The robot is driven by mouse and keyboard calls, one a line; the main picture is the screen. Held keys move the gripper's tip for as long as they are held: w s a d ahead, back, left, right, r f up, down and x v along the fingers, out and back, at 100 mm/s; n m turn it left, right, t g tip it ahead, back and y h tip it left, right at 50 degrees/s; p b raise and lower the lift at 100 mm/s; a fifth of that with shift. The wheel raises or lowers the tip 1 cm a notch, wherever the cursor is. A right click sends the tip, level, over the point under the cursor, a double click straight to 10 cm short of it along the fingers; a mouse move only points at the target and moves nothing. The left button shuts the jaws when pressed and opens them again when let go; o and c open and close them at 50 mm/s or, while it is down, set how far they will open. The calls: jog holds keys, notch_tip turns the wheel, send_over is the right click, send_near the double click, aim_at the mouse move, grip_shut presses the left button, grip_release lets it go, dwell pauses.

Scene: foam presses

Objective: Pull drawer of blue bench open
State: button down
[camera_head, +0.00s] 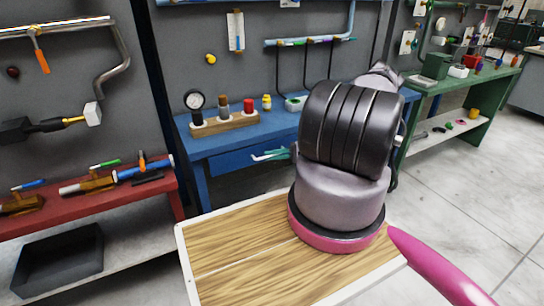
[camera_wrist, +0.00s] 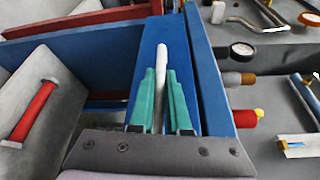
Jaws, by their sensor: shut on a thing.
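The blue bench (camera_head: 200,141) stands against the grey wall, left of my arm. Its blue drawer front (camera_head: 232,161) sits under the bench top and looks about flush with it. In the wrist view the drawer front (camera_wrist: 149,45) fills the middle, with a pale bar handle (camera_wrist: 161,55) on it. My gripper (camera_head: 272,155) is at the drawer's right part, with teal fingers. In the wrist view the fingers (camera_wrist: 160,95) lie on both sides of the handle and are closed on it. My arm hides the bench's right part in the head view.
A red bench (camera_head: 80,207) is at left, a green bench (camera_head: 450,90) at right. Pale floor lies open at right.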

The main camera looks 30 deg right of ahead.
jog(key=s, duration=2.1)
jog(key=shift+s+d, duration=0.2)
jog(key=shift+d, duration=0.2)
jog(key=c, duration=0.9)
grip_release()
jog(key=v, duration=1.1)
jog(key=shift+a, duration=0.1)
